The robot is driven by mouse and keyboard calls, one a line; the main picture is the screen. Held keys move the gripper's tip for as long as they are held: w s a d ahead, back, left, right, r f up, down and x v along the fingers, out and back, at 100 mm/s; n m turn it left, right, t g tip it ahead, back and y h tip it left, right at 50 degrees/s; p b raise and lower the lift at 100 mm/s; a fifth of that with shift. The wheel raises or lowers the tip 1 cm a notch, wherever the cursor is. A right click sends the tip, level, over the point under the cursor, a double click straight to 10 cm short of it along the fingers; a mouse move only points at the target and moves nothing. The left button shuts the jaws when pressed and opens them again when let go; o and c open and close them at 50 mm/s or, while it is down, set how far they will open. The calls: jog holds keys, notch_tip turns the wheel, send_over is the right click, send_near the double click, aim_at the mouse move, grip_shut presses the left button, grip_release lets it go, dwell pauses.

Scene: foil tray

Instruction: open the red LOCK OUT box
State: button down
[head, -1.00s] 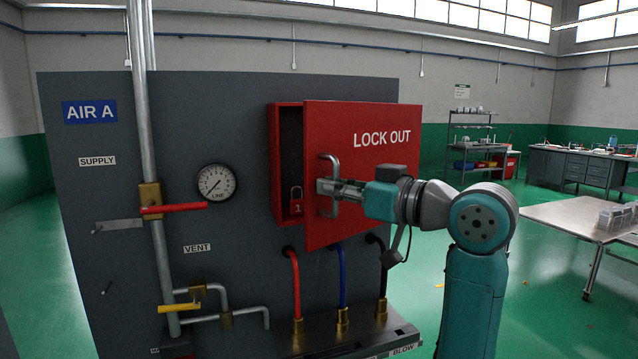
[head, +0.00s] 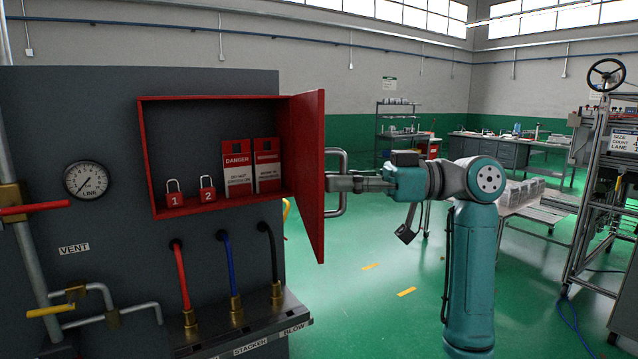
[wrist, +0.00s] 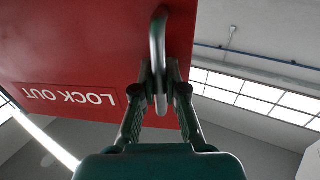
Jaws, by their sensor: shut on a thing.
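The red LOCK OUT box (head: 146,150) is on the grey panel with its door (head: 307,170) swung wide, hinged at the right side and seen nearly edge-on. Inside stand padlock 1 (head: 174,195), padlock 2 (head: 207,190) and two red-and-white danger tags (head: 237,170), (head: 267,168). My gripper (head: 334,183) is at the door's outer face, shut on the metal door handle (head: 343,157). In the wrist view the fingers (wrist: 160,95) close around the handle (wrist: 157,45), with the door's lettering (wrist: 68,96) upside down beside it.
Red, blue and black hoses (head: 228,265) run below the box to a ledge (head: 245,335). A gauge (head: 86,180) and valve pipes are at the left. A metal frame with a handwheel (head: 607,75) stands at the right. Green floor (head: 370,310) lies clear between.

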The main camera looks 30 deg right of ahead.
jog(key=shift+s+d+f, duration=0.1)
jog(key=shift+s+d, duration=0.1)
jog(key=shift+d, duration=1.25)
jog(key=shift+s+d, duration=0.2)
jog(key=shift+d, duration=1.25)
jog(key=c, duration=1.2)
grip_release()
jog(key=v, duration=1.2)
